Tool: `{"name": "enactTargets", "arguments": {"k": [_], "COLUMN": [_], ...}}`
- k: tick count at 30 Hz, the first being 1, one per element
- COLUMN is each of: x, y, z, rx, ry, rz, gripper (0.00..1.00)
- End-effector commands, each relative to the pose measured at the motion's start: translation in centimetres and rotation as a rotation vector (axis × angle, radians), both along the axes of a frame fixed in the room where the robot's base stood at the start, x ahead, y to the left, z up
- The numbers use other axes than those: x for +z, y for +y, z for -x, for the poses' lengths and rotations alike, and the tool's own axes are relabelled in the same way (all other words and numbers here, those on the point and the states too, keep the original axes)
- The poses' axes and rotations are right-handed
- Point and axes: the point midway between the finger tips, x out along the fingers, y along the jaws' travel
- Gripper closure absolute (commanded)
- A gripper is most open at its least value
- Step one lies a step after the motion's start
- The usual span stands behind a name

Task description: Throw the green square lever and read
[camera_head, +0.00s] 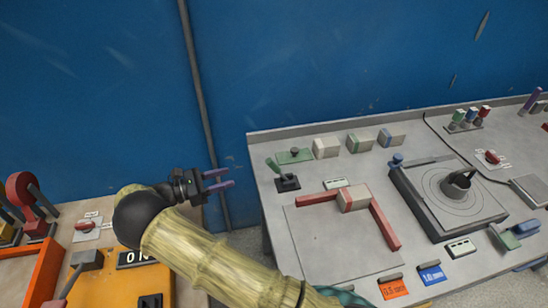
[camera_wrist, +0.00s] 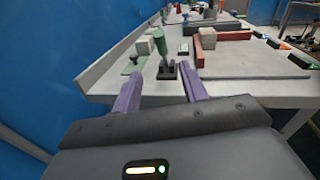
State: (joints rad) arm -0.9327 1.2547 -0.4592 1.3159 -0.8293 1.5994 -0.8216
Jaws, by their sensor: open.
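The lever also shows in the wrist view (camera_wrist: 160,44), ahead of my fingers. Just behind it lies a flat green plate with a knob (camera_head: 294,156). A small pale display (camera_head: 336,184) sits to the right of the lever; its text is too small to read. My gripper (camera_head: 231,178) is open and empty, left of the table and apart from the lever. Its two purple fingers (camera_wrist: 160,80) point toward the lever.
Pale blocks (camera_head: 326,147) line the table's back edge. A red angle with a block (camera_head: 354,198) lies on a grey plate right of the lever. A blue wall (camera_head: 330,60) with a pipe (camera_head: 197,80) is behind. An orange panel (camera_head: 140,280) with a partly hidden readout is at left.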

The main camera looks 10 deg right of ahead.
Motion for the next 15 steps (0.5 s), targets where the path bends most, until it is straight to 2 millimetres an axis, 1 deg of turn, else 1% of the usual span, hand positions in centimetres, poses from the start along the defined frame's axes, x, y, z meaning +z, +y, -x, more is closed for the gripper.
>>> {"name": "enactTargets", "arguments": {"k": [1,3,10,15], "x": [-0.1,0.0,0.0,0.1], "y": [0.3,0.3,-0.4,-1.4], "z": [0.0,-0.1,-0.3,-0.5], "rx": [0.007,0.006,-0.007,-0.011], "ry": [0.0,0.001,0.001,0.001], "rz": [0.016,0.023,0.019,0.019], "gripper": [0.57,0.57,0.57,0.57]}}
